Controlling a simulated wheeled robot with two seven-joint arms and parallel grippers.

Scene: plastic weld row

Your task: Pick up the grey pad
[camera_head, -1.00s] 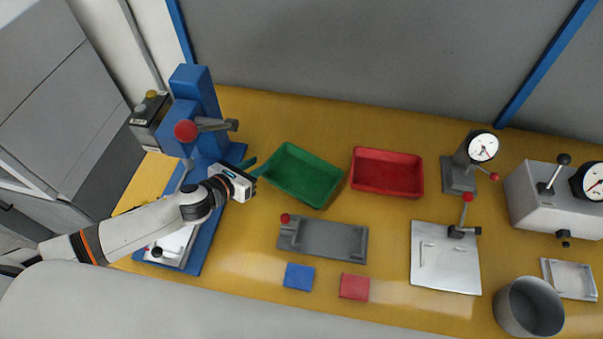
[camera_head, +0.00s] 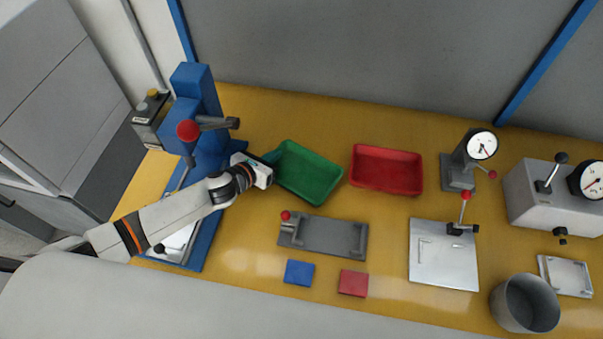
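I cannot make out a separate grey pad. A blue pad (camera_head: 299,273) and a red pad (camera_head: 353,283) lie flat on the yellow bench (camera_head: 235,276). A dark grey fixture plate (camera_head: 328,234) with a red knob lies behind them. My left gripper (camera_head: 271,158) is at the left edge of the green tray (camera_head: 312,175), beside the blue press (camera_head: 207,150). Its fingers are small and partly hidden, so I cannot tell whether they are open or hold anything. My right gripper is not in view.
A red tray (camera_head: 387,170) stands right of the green one. Further right are a dial gauge stand (camera_head: 460,170), a silver plate with a clamp (camera_head: 443,265), a grey cup (camera_head: 525,304) and a grey box with a dial (camera_head: 533,205). The bench's front left is clear.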

